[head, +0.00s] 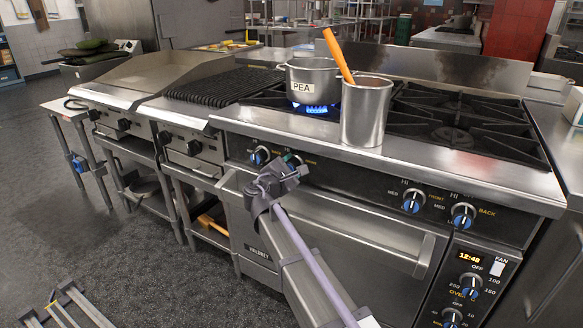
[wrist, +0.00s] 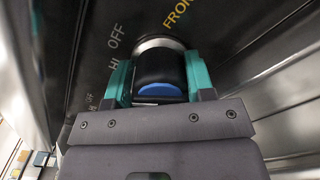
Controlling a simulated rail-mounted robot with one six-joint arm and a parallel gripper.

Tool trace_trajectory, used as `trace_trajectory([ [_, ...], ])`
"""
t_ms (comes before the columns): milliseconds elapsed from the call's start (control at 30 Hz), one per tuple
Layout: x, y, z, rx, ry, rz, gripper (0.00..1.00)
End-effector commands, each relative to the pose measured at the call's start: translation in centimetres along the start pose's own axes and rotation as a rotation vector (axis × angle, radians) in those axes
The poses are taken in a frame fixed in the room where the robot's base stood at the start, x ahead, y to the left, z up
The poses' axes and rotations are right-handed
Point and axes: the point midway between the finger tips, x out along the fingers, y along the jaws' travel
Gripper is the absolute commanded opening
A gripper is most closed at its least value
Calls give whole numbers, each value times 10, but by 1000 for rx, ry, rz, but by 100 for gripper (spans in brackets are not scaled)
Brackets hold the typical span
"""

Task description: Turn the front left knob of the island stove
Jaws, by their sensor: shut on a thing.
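The island stove (head: 330,147) has two burner knobs on the left of its front panel and two on the right. My gripper (head: 288,160) is at the right knob of the left pair and mostly hides it in the head view. In the wrist view, my gripper's teal fingers (wrist: 158,82) are closed on both sides of this black front left knob (wrist: 159,68), which has a blue face. Markings HI and OFF lie left of it, and a partly cut-off yellow label reading "FRO" lies above right. The other left knob (head: 260,156) is free.
A blue flame burns under a pot labelled PEA (head: 314,77). A second metal pot (head: 366,112) with an orange handle stands near the front edge. The oven handle (head: 424,256) runs below the panel. Two more burner knobs are at right, including one labelled FRONT (head: 412,202).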

Motion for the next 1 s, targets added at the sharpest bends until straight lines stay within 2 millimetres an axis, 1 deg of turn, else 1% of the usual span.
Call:
trace_trajectory([
  [467,0,0,0,18,0,0,25],
  [667,0,0,0,55,0,0,25],
  [833,0,0,0,133,0,0,25],
  [1000,0,0,0,252,0,0,25],
])
